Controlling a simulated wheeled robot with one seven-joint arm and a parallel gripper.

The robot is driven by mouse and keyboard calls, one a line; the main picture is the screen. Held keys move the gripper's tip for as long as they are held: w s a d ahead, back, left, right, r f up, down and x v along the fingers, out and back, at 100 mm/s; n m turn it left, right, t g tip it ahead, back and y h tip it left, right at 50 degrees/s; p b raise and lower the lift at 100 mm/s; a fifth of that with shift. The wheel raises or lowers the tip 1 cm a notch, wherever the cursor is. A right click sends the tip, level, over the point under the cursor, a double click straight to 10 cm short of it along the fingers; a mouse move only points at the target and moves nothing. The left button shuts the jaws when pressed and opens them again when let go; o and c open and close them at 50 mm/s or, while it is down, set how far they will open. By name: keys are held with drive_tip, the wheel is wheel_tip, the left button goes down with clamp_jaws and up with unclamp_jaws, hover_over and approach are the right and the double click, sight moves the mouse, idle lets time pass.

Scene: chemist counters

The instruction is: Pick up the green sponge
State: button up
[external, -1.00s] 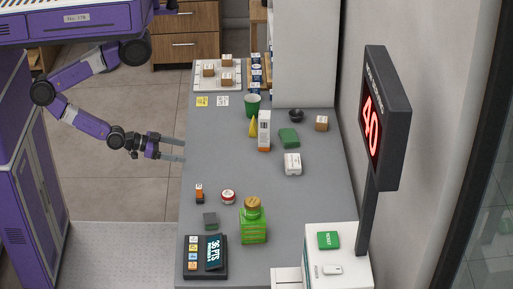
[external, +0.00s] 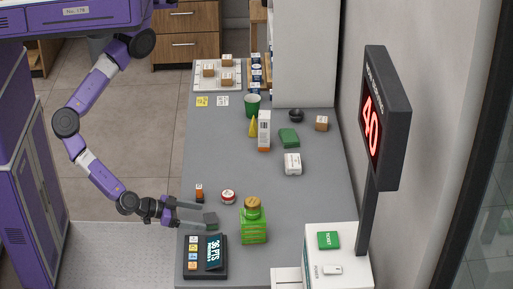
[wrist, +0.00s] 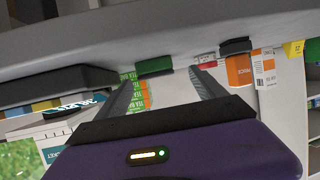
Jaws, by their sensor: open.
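A small block with a dark grey top and green side, which looks like the green sponge (external: 210,219), lies on the counter near its left edge. In the wrist view the sponge (wrist: 155,66) shows its green face, ahead and between the fingertips. My gripper (external: 204,214) is open and empty, with its fingertips pointing right at the sponge, very close to it. Its two fingers also show in the wrist view (wrist: 160,76). I cannot tell whether they touch the sponge. Another green block (external: 289,138) lies farther back on the counter.
A card terminal (external: 205,257) sits in front of the sponge. The middle of the counter (external: 220,150) is clear.

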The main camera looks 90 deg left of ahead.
sight(206, 218)
drive_tip(key=shift+d+p+x, duration=0.15)
drive_tip(key=shift+p+x, duration=0.05)
drive_tip(key=shift+x, duration=1)
drive_tip(key=shift+d+p+x, duration=0.15)
drive_tip(key=shift+d+x, duration=0.05)
drive_tip(key=shift+x, duration=0.95)
drive_tip(key=shift+a, duration=0.1)
drive_tip(key=c, duration=1.4)
drive_tip(key=shift+r, duration=0.1)
